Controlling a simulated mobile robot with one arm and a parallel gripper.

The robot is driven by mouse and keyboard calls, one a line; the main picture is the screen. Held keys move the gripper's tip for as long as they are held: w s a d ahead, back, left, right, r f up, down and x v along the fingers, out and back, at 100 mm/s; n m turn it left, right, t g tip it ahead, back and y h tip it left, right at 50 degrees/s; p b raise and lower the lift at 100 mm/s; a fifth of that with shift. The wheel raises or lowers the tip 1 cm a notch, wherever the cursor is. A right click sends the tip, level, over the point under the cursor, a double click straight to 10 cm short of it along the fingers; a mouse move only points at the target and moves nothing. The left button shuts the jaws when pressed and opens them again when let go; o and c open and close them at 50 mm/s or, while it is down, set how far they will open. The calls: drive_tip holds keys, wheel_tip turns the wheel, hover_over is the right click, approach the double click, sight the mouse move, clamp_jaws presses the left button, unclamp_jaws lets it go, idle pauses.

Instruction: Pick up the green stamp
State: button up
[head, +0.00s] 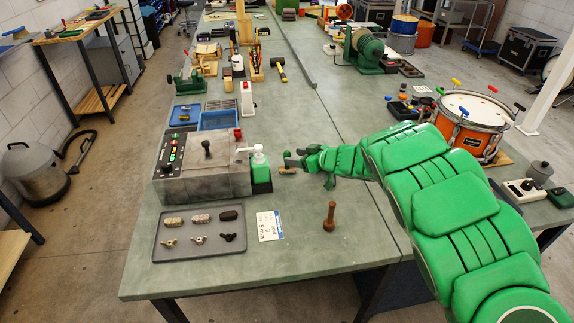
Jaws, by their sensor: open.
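My gripper (290,163) is at the end of my green arm, reaching left over the bench just right of the grey control box. Its fingers look apart, and I see nothing held between them. I cannot make out a clear green stamp. A brown wooden peg-shaped thing with a knob (330,215) stands upright on the bench, below and right of my gripper. A stamp behind my gripper or arm would be hidden.
The grey control box (203,185) has switches and a knob. In front lies a dark tray (199,250) with several small parts, beside a printed card (270,226). An orange drum (474,140) stands at right. The bench's front around the peg is clear.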

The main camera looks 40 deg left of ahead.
sight(290, 155)
drive_tip(key=x, duration=0.3)
drive_tip(key=shift+s, duration=0.25)
drive_tip(key=shift+x, duration=0.75)
drive_tip(key=shift+w, duration=0.1)
drive_tip(key=c, duration=1)
drive_tip(key=shift+r, duration=0.1)
